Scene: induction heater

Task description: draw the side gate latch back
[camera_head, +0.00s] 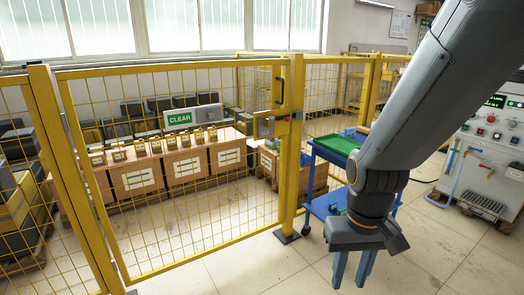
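The yellow mesh side gate (170,170) stands in its frame and looks closed against the yellow post (291,150).
A blue cart with a green tray (338,144) stands behind my arm, partly hidden. A control cabinet (488,150) with a hose is at right. Behind the gate are boxes (137,179) and a CLEAR sign (180,118). Floor in front of the gate is clear.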

